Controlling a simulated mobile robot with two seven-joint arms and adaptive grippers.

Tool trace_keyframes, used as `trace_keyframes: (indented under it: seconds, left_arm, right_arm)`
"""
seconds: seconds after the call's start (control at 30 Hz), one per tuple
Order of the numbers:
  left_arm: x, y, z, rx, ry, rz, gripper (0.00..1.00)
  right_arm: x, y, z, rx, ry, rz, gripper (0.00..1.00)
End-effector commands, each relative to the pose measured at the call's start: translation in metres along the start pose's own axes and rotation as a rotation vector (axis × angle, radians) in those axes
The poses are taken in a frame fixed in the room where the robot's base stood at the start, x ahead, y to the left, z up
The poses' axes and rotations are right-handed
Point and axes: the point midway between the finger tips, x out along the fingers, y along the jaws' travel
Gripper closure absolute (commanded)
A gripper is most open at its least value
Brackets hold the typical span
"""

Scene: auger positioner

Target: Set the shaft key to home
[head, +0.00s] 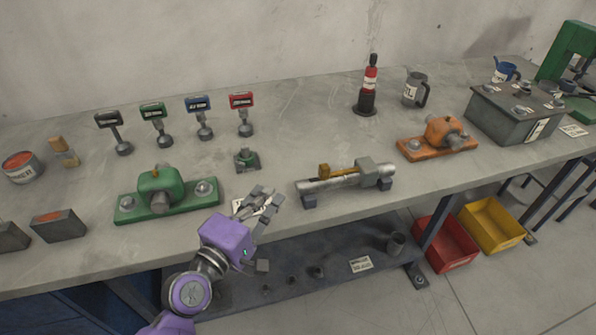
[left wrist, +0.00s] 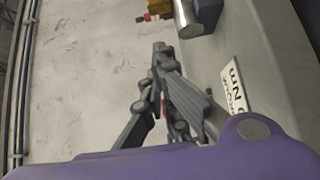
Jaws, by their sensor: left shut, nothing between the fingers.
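A grey metal shaft (head: 340,182) lies across dark support blocks near the front edge of the bench in the head view. A brass-yellow shaft key (head: 323,170) stands up near its left end, and a grey collar sits near its right end. My left gripper (head: 262,196) is left of the shaft, apart from it, above a white label at the bench edge. It is shut and empty; its fingers (left wrist: 162,62) also show in the left wrist view. That view shows the shaft's end (left wrist: 194,18) at the top, with a yellow piece beside it. My right gripper is not in view.
An orange unit (head: 440,138) and a grey box (head: 515,112) stand to the right. Red (head: 445,243) and yellow (head: 490,225) bins are on the floor.

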Motion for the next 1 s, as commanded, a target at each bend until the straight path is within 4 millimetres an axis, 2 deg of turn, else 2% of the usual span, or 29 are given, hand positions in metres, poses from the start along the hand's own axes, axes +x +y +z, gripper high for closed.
trace_keyframes:
  seconds: [0.03,0.2,0.33,0.4,0.63,1.0]
  left_arm:
    - [0.013,0.005,0.0,0.001,0.0,0.007,1.0]
    - [0.05,0.005,0.0,0.004,-0.001,0.006,1.0]
    - [0.076,0.004,0.0,0.004,-0.002,0.004,1.0]
    - [0.084,0.004,0.01,0.002,-0.002,0.003,1.0]
    - [0.099,0.002,0.026,0.005,-0.001,0.002,1.0]
    - [0.101,0.0,0.029,0.005,-0.001,-0.001,1.0]
  right_arm:
    - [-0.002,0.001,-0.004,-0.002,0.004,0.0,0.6]
    - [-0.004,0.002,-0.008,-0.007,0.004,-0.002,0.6]
    - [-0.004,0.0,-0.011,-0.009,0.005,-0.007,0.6]
    - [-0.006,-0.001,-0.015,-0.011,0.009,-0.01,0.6]
    - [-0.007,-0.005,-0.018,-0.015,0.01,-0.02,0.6]
    - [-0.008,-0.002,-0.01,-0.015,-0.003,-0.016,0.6]
